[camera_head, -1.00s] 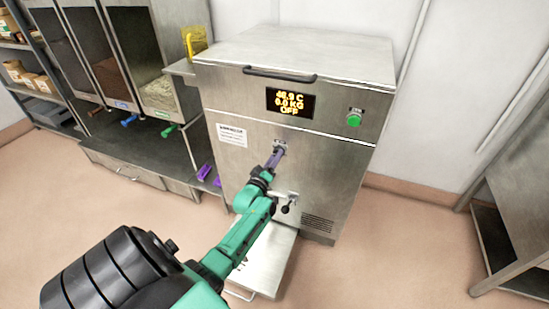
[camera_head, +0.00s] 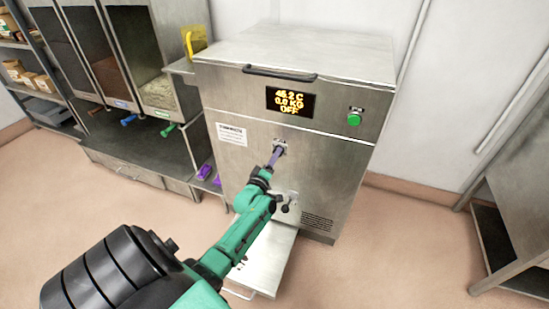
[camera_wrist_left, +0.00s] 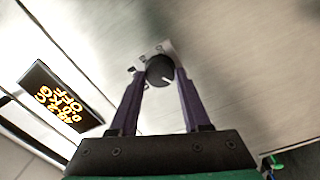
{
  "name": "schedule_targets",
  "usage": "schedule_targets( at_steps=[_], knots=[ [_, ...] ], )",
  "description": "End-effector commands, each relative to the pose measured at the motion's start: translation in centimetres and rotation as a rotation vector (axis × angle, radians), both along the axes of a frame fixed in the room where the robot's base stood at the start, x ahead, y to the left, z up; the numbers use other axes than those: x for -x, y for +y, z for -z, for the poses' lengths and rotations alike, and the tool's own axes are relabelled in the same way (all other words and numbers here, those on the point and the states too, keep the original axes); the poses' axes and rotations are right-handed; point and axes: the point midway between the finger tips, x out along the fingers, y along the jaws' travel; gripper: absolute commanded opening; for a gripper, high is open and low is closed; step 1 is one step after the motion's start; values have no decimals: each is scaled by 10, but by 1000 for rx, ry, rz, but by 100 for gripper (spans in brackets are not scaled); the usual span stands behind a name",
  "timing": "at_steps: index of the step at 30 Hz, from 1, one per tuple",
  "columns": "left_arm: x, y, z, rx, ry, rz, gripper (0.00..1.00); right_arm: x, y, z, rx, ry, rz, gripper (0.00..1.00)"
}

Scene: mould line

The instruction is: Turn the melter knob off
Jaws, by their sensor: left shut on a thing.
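The melter (camera_head: 240,95) is a steel cabinet in the middle of the head view. Its display (camera_head: 290,102) reads about 46 C, 0.0 KG and OFF. The black melter knob (camera_wrist_left: 160,69) with a white mark sits between the purple fingers of my left gripper (camera_wrist_left: 161,80) in the left wrist view. The fingers are shut on it from both sides. In the head view the left gripper (camera_head: 275,156) reaches the melter's front below the display and mostly hides the knob. My right gripper is not in view.
A green button (camera_head: 354,119) is on the melter's right front. A black-handled tap (camera_head: 288,205) sits below the knob, above a low steel tray (camera_head: 275,262). Dispensers (camera_head: 157,75) stand to the left, a steel table (camera_head: 520,200) to the right. The floor between is clear.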

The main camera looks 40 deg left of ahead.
Motion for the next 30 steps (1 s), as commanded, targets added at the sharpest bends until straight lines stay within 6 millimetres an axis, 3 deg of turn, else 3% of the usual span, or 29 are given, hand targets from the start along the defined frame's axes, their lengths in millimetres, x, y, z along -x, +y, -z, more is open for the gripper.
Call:
schedule_targets(
  at_steps=[1, 3, 12, 16, 20, 25, 30],
  knots=[
    [0, 0, 0, 3, 0, 1, 55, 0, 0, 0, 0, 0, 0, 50],
    [0, 0, 0, 2, 0, 1, 77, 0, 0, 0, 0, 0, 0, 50],
    [1, 0, 0, 0, 0, 0, 77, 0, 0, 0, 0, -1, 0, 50],
    [11, -4, 0, 2, 2, 1, 77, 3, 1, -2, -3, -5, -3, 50],
    [39, -13, 1, 3, 5, 0, 77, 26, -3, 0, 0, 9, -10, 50],
    [90, -29, 3, 2, 5, 0, 77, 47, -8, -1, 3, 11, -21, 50],
    [126, -41, 6, 1, 3, 1, 77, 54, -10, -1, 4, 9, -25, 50]
  ],
)
